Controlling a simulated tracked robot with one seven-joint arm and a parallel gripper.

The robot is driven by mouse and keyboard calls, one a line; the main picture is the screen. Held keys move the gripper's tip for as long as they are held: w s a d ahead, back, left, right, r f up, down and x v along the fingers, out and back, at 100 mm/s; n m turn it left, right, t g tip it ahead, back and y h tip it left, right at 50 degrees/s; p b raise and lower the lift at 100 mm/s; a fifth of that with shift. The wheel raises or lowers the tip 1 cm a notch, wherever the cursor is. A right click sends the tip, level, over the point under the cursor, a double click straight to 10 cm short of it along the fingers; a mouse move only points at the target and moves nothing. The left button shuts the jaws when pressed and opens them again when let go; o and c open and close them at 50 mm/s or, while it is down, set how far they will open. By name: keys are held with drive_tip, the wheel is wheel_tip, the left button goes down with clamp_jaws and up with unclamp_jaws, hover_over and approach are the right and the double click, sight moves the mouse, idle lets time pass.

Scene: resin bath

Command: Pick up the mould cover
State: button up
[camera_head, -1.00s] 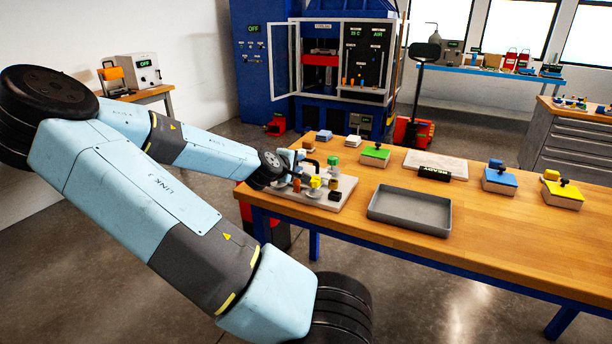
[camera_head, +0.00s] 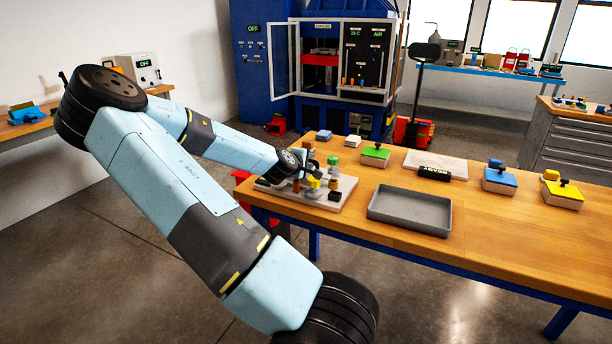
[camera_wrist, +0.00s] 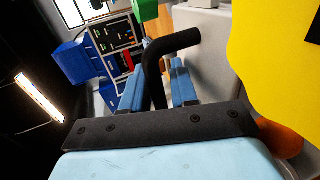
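My gripper (camera_head: 314,172) is low over the grey plate (camera_head: 338,200) at the near left of the table, among several small coloured parts. In the wrist view its two blue fingers (camera_wrist: 165,88) stand either side of a black bent handle (camera_wrist: 174,43), close to it. I cannot tell whether they press on it. What the handle is fixed to is hidden, so I cannot tell whether it is the mould cover's. Blocks with coloured tops and black knobs stand on the table: green (camera_head: 376,151), blue (camera_head: 499,180) and yellow (camera_head: 564,193).
A large yellow part (camera_wrist: 270,60) is close at the right in the wrist view, with an orange one (camera_wrist: 280,138) below it. An empty grey tray (camera_head: 410,209) lies right of the plate. A pale slab (camera_head: 436,161) lies behind it. The table's front right is clear.

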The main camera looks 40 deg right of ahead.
drive_tip(key=shift+w+d+f, duration=0.1)
drive_tip(key=shift+d, duration=0.2)
drive_tip(key=shift+c, duration=0.4)
clamp_jaws()
drive_tip(key=shift+a+f, duration=0.1)
drive_tip(key=shift+f, duration=0.05)
idle(0.7)
